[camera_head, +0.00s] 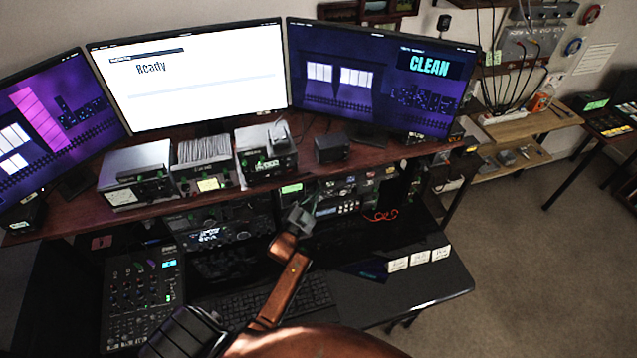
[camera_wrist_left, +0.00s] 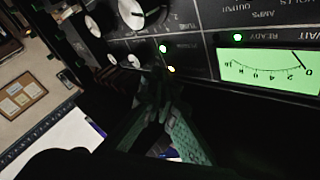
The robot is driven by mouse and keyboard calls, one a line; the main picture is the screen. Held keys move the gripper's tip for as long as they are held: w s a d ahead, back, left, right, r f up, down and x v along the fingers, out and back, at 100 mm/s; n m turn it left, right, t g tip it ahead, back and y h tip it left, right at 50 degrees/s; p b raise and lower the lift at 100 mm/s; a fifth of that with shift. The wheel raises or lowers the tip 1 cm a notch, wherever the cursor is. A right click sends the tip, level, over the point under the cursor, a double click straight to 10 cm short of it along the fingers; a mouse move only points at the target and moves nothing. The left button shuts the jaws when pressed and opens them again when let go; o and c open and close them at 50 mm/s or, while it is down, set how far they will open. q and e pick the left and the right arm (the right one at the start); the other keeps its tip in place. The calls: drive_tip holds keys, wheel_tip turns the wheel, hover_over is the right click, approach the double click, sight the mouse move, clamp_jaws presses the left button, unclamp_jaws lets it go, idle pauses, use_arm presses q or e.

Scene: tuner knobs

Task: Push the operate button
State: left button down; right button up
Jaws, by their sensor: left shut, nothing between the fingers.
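A dark amplifier panel (camera_wrist_left: 200,52) fills the upper part of the left wrist view, with its lettering upside down. It has several silver knobs (camera_wrist_left: 138,14), a lit green meter (camera_wrist_left: 268,70), and a green light (camera_wrist_left: 163,48) with a yellow light (camera_wrist_left: 171,69) by it. I cannot read which control is the operate button. The same unit's green meter (camera_head: 291,188) shows small in the head view. My left gripper (camera_head: 302,210) is shut and empty in front of this unit. In the left wrist view its fingertips (camera_wrist_left: 162,88) are close to the yellow light; contact cannot be told. My right gripper is not in view.
A wooden shelf (camera_head: 80,217) above carries several boxes and three monitors (camera_head: 200,75). A mixer (camera_head: 143,300), a keyboard (camera_head: 270,303) and white cards (camera_head: 419,257) are on the desk. Open floor (camera_head: 540,250) lies to the right.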

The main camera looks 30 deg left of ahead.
use_arm(q)
drive_tip(key=shift+w+a, duration=0.1)
drive_tip(key=shift+a, duration=0.05)
drive_tip(key=shift+s+d, duration=0.45)
drive_tip(key=shift+p, duration=0.3)
drive_tip(key=s+d+p, duration=0.2)
drive_tip(key=s+d, duration=0.2)
drive_tip(key=shift+d, duration=0.3)
drive_tip(key=shift+w, duration=0.1)
